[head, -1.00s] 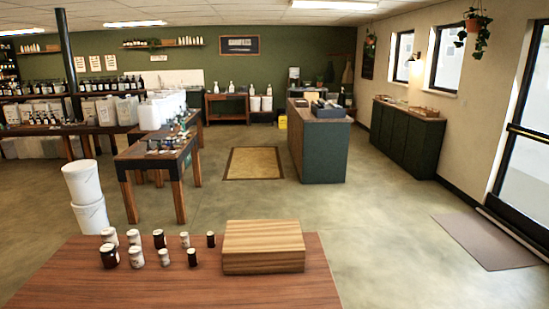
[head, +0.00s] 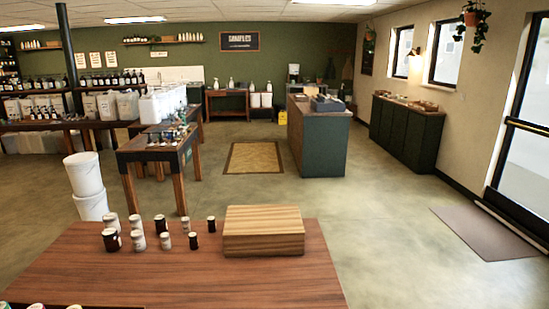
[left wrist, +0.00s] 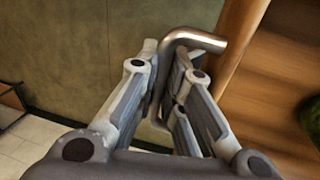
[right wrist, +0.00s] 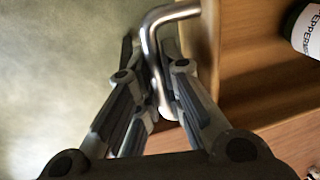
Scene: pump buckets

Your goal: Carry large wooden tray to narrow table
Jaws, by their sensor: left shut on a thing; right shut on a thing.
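My left gripper (left wrist: 165,100) is shut on a bent metal handle (left wrist: 200,41) beside the wooden tray (left wrist: 262,75). My right gripper (right wrist: 150,95) is shut on a matching metal handle (right wrist: 172,14) at the tray's other end. Inside the tray in the right wrist view is a dark bottle (right wrist: 308,28) with a white label. In the head view only a strip of the tray and a few coloured tops (head: 38,306) show at the bottom left; both grippers are out of that view. I cannot tell which table is the narrow one.
A brown table (head: 180,270) stands right ahead with several small jars (head: 138,240) and a wooden box (head: 263,232). White buckets (head: 86,178) are stacked at its left. Beyond are a bottle-laden table (head: 140,156) and a dark counter (head: 318,150). The floor at right is open.

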